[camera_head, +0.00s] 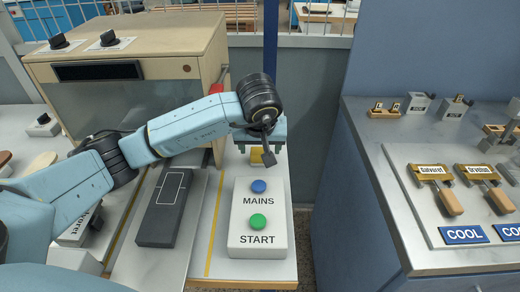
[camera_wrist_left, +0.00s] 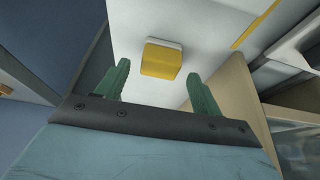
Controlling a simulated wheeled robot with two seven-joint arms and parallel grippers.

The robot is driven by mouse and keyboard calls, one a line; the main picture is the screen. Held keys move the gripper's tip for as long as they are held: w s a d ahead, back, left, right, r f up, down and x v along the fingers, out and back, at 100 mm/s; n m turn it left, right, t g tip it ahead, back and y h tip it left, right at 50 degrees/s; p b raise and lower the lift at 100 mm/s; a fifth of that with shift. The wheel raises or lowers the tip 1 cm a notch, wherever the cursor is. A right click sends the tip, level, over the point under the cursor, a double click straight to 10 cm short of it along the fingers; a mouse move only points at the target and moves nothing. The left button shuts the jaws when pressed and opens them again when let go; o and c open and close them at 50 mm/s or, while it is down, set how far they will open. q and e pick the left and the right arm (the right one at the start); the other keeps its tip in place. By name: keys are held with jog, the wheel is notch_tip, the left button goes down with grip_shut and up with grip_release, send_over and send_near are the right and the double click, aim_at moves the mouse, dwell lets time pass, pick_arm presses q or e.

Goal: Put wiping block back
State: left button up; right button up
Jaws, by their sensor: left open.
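A small yellow block with a pale layer along one edge, which looks like the wiping block (camera_wrist_left: 161,60), rests on a light surface in the left wrist view. In the head view the yellow block (camera_head: 256,155) is partly hidden behind my left gripper (camera_head: 267,155). My left gripper is open and empty, and its green fingers (camera_wrist_left: 158,72) point toward the block in the left wrist view. The block appears beyond and between the fingertips, with gaps on both sides. I cannot tell the exact height above it. My right gripper is not in view.
A control box (camera_head: 240,213) with blue MAINS and green START buttons stands just in front. A dark block (camera_head: 165,208) lies to its left. A beige machine (camera_head: 125,55) stands behind my arm. A bench with labelled tools (camera_head: 445,185) is at right, across a gap.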

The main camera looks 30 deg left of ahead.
pick_arm(q)
jog(key=v, duration=0.9)
jog(key=shift+p, duration=0.45)
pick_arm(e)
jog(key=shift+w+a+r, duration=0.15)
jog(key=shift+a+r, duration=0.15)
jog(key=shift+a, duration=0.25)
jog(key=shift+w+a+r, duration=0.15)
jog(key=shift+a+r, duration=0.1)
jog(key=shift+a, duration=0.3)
pick_arm(q)
jog(key=shift+f, duration=0.1)
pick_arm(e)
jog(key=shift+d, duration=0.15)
